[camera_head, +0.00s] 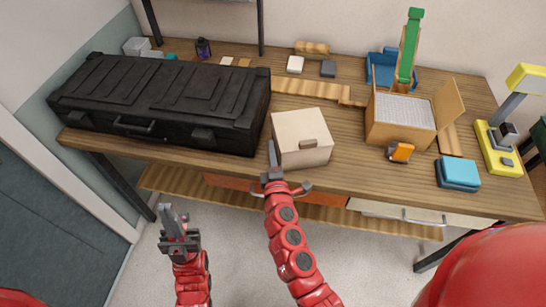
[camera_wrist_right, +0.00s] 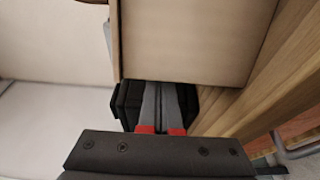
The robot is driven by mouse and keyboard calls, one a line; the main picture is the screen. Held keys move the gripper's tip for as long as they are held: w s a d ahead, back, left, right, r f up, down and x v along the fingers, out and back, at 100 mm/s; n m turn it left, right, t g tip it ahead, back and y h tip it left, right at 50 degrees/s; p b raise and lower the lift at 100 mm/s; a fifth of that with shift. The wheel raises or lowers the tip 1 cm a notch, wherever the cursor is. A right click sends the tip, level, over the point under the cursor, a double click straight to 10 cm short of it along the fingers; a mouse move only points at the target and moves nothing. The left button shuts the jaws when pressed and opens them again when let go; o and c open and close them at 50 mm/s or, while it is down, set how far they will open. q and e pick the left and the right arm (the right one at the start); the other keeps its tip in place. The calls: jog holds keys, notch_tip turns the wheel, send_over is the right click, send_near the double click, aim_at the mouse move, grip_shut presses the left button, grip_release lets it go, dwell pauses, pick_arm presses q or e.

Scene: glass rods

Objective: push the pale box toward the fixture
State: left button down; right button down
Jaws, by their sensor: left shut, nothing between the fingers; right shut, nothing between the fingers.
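The pale box (camera_head: 301,136), with a brown tab on its front, stands near the table's front edge, right of a black case. My right gripper (camera_head: 271,146) is shut and empty at the box's left front edge. In the right wrist view its fingertips (camera_wrist_right: 163,88) meet the lower edge of the pale box (camera_wrist_right: 195,40); whether they touch it is unclear. My left gripper (camera_head: 173,212) is shut and empty, in front of the table and away from the box. An open wooden crate (camera_head: 386,131) with white rods stands to the right; I cannot tell which thing is the fixture.
The black case (camera_head: 165,100) fills the left of the table (camera_head: 345,170). A green upright piece (camera_head: 409,45) stands over a blue tray (camera_head: 378,57) behind the crate. An orange item (camera_head: 401,152) and blue block (camera_head: 458,173) lie right. Bare wood separates pale box and crate.

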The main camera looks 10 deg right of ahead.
jog(key=shift+w, duration=1.9)
jog(key=shift+d, duration=0.1)
jog(key=shift+s+d+p, duration=0.15)
jog(key=shift+s+d, duration=0.15)
jog(key=shift+d, duration=0.4)
jog(key=shift+s+d+p, duration=0.15)
jog(key=shift+s+d, duration=0.15)
jog(key=shift+d, duration=0.4)
